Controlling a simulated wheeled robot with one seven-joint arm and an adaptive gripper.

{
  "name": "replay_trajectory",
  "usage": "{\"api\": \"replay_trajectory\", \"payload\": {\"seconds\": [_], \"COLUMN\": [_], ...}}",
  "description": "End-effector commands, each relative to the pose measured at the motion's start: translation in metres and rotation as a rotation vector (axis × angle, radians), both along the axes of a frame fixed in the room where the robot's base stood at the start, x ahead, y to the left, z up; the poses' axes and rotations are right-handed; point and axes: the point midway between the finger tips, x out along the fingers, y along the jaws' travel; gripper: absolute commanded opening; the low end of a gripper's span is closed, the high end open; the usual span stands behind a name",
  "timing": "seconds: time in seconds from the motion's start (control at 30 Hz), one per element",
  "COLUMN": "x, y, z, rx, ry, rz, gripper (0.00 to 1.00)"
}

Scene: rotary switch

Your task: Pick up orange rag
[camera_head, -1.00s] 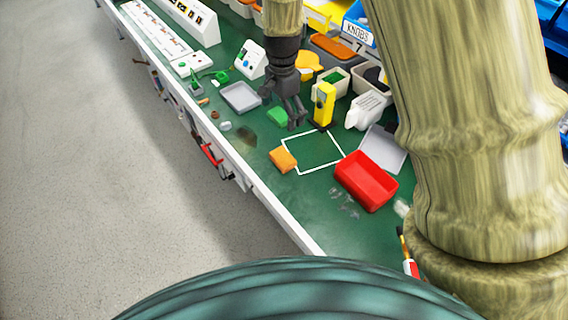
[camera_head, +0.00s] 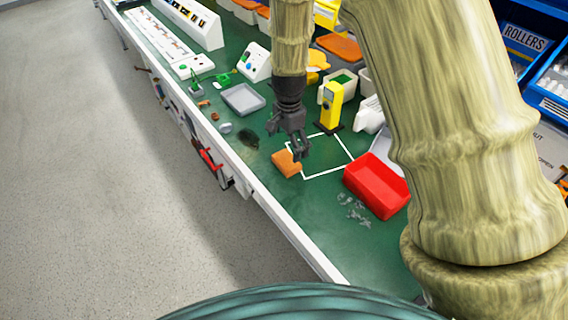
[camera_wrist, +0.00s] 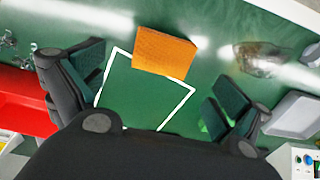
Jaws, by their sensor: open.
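The orange rag (camera_head: 286,164) is a small folded block lying on the green bench top (camera_head: 262,187), at the left corner of a white outlined square. My gripper (camera_head: 299,150) is above the bench beside the rag, its fingers overlapping the rag's right edge in the head view. In the wrist view the rag (camera_wrist: 165,52) lies beyond the fingertips, between the two fingers in the picture. My gripper (camera_wrist: 150,92) is open and empty there. The rag's height below the fingers is hard to judge.
A yellow upright device (camera_head: 330,106) stands just behind the white square. A red bin (camera_head: 376,186) is to the right, with small clear pieces (camera_head: 354,210) in front. A grey tray (camera_head: 243,98) lies to the left. The bench's white front edge (camera_head: 290,232) is near the rag.

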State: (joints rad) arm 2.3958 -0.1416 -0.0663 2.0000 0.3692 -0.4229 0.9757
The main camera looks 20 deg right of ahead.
Motion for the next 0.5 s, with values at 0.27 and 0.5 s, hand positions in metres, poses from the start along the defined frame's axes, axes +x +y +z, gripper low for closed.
{"api": "replay_trajectory", "payload": {"seconds": [0.27, 0.5], "x": [0.001, 0.001], "y": [0.001, 0.003], "z": [-0.014, -0.033], "rx": [0.000, 0.001], "ry": [-0.001, 0.001], "rz": [0.001, 0.002], "gripper": [1.00, 1.00]}}
